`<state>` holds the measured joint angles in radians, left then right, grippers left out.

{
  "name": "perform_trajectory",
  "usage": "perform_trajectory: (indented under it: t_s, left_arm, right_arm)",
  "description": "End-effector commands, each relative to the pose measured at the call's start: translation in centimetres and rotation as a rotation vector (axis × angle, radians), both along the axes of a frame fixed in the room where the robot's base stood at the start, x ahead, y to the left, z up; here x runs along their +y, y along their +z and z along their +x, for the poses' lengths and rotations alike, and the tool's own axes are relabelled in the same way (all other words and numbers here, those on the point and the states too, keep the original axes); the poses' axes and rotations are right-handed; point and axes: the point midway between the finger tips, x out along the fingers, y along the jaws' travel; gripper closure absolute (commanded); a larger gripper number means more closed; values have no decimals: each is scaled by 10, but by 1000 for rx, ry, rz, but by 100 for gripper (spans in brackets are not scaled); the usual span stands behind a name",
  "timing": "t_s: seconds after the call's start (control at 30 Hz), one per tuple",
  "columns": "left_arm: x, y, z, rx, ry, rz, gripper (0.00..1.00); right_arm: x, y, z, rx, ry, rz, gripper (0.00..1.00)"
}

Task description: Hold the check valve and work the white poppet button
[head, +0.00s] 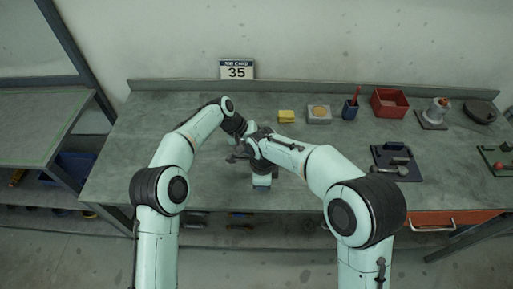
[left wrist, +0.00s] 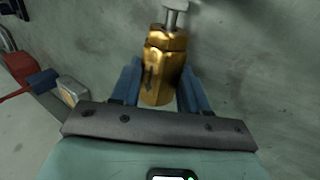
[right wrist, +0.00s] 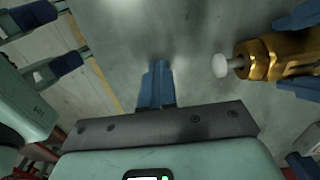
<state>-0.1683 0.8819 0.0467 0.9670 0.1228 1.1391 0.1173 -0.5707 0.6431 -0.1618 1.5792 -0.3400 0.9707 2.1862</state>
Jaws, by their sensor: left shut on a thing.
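The brass check valve (left wrist: 163,68) is between the blue fingers of my left gripper (left wrist: 160,95), which is shut on its hexagonal body. In the head view my arms mostly hide the valve.
On the bench (head: 130,165) are a yellow block (head: 286,116), a grey block with a tan top (head: 319,114), a blue cup (head: 350,110), a red bin (head: 389,103) and a dark fixture (head: 397,160). The bench's left part is clear.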

Motion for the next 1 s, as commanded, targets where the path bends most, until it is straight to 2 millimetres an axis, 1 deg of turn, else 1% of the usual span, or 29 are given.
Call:
perform_trajectory:
  t_s: [0.03,0.3,1.0]
  left_arm:
    - [-1,0,0,-2,-1,-2,92]
    - [-2,0,0,-2,-3,-2,92]
    - [-2,0,0,-2,-2,-2,92]
  right_arm:
    - [-2,-7,-7,27,1,-12,100]
    - [0,-4,-8,27,1,-9,100]
    - [2,57,-4,11,1,0,100]
